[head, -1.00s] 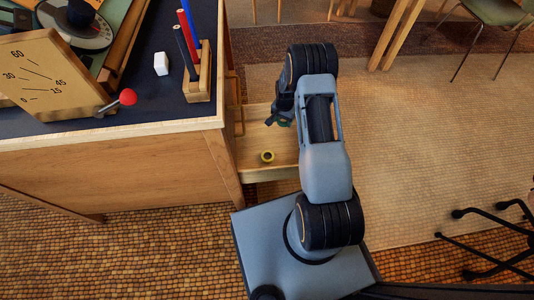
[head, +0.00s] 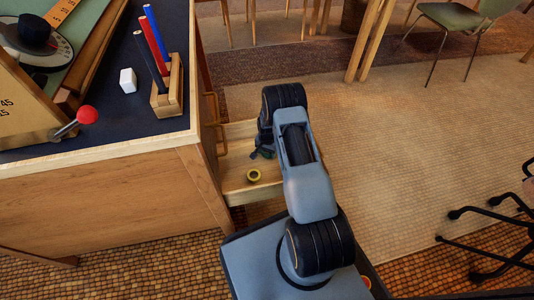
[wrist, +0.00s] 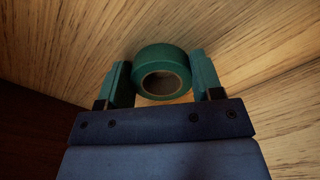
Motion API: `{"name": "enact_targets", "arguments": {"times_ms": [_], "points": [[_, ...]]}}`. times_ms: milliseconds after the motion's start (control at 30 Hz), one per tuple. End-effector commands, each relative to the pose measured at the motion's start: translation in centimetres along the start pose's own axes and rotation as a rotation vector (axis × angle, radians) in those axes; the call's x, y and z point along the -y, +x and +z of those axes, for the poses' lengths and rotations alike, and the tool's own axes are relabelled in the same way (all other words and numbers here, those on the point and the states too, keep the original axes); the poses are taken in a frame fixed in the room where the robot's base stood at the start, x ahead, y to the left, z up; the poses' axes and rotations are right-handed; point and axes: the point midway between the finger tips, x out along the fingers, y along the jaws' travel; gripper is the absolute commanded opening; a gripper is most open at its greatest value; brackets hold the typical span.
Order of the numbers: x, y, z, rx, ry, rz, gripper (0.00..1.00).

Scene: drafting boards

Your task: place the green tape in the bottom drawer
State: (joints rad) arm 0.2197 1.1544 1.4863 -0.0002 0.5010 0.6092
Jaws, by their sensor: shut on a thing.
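The green tape (wrist: 150,57) is a thick roll with a dark hole, seen close in the wrist view. My gripper (wrist: 162,73) is shut on it, one teal finger on each side. In the head view my gripper (head: 263,152) hangs over the open wooden drawer (head: 238,190), and the tape is too small there to make out clearly. The drawer juts from the right side of the desk. Wood surfaces lie close around the tape in the wrist view. I cannot tell whether the tape touches the drawer floor.
A yellow tape roll (head: 253,175) lies in the drawer near my gripper. Handles (head: 221,140) show on the desk side above the drawer. The desk (head: 110,160) carries a pen block (head: 172,97), a white eraser (head: 128,80) and a red-knobbed instrument. Open floor lies to the right.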

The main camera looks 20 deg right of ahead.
Motion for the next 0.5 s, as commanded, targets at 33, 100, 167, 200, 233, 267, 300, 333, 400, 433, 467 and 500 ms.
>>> {"name": "enact_targets", "arguments": {"times_ms": [33,100,167,200,233,267,300,333,400,433,467,500], "points": [[0.03,0.08,-0.04,-0.001,0.0,-0.001,0.38],[0.03,-0.04,-0.04,-0.001,0.0,-0.001,0.38],[0.03,-0.05,-0.04,-0.001,0.0,-0.001,0.38],[0.02,-0.04,-0.03,-0.001,0.0,-0.001,0.38],[0.02,0.0,-0.03,-0.001,0.0,0.0,0.38],[0.02,0.07,-0.03,-0.001,0.0,0.0,0.38],[0.02,0.2,-0.02,-0.001,0.0,0.0,0.38],[0.01,0.32,-0.02,0.0,0.0,0.0,0.38],[0.02,0.36,-0.02,0.0,0.0,0.0,0.62],[0.02,0.31,-0.02,0.0,0.0,0.0,0.65],[0.01,0.3,-0.01,0.0,0.0,0.0,0.68],[0.01,0.3,-0.01,0.0,0.0,0.0,0.72]]}}
